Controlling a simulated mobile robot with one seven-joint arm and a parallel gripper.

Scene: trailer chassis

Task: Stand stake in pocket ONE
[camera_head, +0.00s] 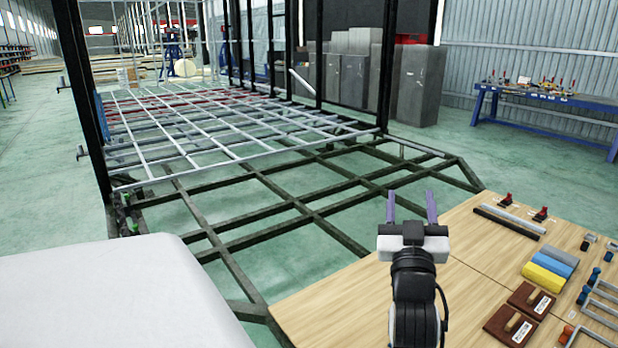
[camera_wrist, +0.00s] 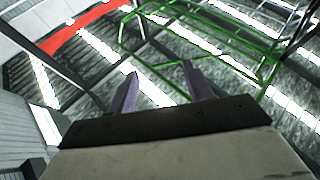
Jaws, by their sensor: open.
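My gripper (camera_head: 411,205) is raised above the left part of the wooden table, its two purple fingers spread apart with nothing between them. In the wrist view the gripper (camera_wrist: 160,72) also shows open and empty, facing the hall's upper structure. A dark bar (camera_head: 506,222) and a grey bar (camera_head: 513,218) lie side by side on the table, to the right of my gripper; I cannot tell whether either is the stake. The dark trailer chassis (camera_head: 290,204) spreads beyond the table, with tall black posts standing along it. I cannot make out a pocket marked ONE.
The wooden table (camera_head: 462,265) holds red-black clamps (camera_head: 540,213), coloured blocks (camera_head: 551,265), brown pads (camera_head: 517,325) and grey handles (camera_head: 600,315) on its right. A blue workbench (camera_head: 545,100) stands at the back right. Green floor is free between table and workbench.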

